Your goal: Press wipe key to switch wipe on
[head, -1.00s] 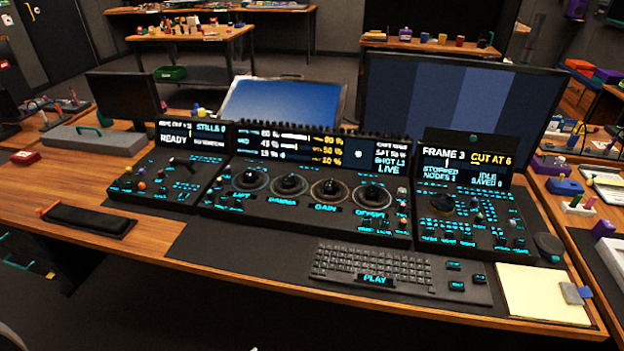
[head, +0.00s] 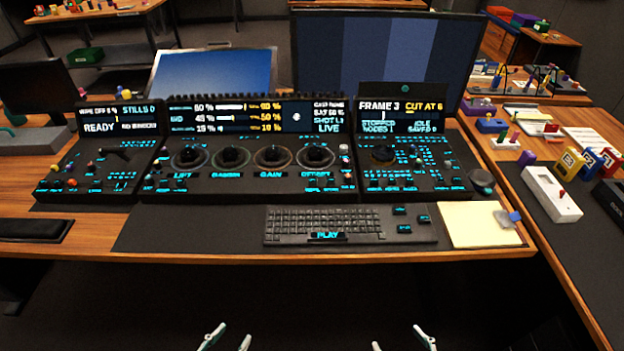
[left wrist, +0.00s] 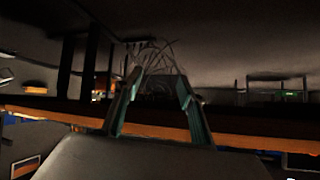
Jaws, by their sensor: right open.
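The left panel (head: 100,172) of the console carries small cyan-labelled keys and a lever. Its display (head: 118,118) seems to read "WIPE OFF", "STILLS 0" and "READY". The individual key labels are too small to read, so I cannot pick out the wipe key. My left gripper (head: 228,341) is open and empty at the bottom of the head view, in front of the desk and apart from the panel. Its spread fingers also show in the left wrist view (left wrist: 155,105). My right gripper (head: 402,342) is open and empty, also in front of the desk.
The centre panel (head: 250,186) has several trackballs. The right panel (head: 410,172), a keyboard (head: 345,226) and a yellow pad (head: 480,225) lie to the right. A dark wrist rest (head: 35,229) lies at left. The desk's front edge (head: 200,255) stands between my grippers and the panels.

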